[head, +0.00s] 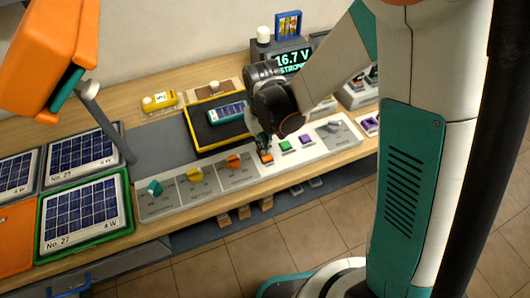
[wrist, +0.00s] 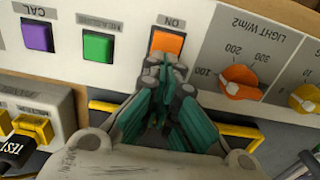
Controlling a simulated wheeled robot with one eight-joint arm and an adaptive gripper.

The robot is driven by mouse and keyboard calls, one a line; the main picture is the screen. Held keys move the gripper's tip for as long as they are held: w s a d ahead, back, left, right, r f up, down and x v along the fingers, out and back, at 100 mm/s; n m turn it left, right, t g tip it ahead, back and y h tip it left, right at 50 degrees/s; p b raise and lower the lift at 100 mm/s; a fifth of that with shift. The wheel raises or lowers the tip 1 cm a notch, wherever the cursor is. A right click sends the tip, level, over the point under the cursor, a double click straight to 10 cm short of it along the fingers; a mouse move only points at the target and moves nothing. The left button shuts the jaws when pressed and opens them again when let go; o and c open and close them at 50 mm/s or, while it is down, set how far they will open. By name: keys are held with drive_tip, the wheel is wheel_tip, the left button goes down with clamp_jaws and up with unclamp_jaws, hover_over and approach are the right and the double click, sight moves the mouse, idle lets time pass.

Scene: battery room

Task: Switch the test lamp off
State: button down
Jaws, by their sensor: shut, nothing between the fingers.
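The test lamp (head: 45,62) looks to be the orange hooded head on a grey arm at the upper left; its lit face is hidden from me. A white control panel (head: 215,182) runs along the bench's front edge. Its orange button (head: 266,159), labelled ON, also shows in the wrist view (wrist: 167,42). My gripper (head: 264,145) is shut and empty, pointing down at the orange button. In the wrist view its fingertips (wrist: 166,63) overlap the button's near edge; I cannot tell whether they touch it.
A green button (head: 285,146) and a purple button (head: 305,140) sit beside the orange one. Orange (head: 233,162), yellow (head: 194,174) and teal (head: 154,187) knobs lie to the left. Behind stands a black-and-yellow tray (head: 193,128) holding a solar panel. A display (head: 292,60) reads 16.7 V.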

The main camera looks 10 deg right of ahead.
drive_tip(key=shift+r+p, duration=2.25)
drive_tip(key=shift+r, duration=1.3)
drive_tip(key=s+d+r+m+t+b, duration=0.2)
drive_tip(key=s+d+r+t+b, duration=0.1)
drive_tip(key=d+r, duration=0.55)
drive_tip(key=s+d+r+m+t+b, duration=0.1)
drive_tip(key=s+d+r+t, duration=0.3)
drive_tip(key=s, duration=0.6)
drive_tip(key=shift+d+r+b, duration=0.55)
drive_tip(key=shift+d+b, duration=0.25)
drive_tip(key=shift+d, duration=0.1)
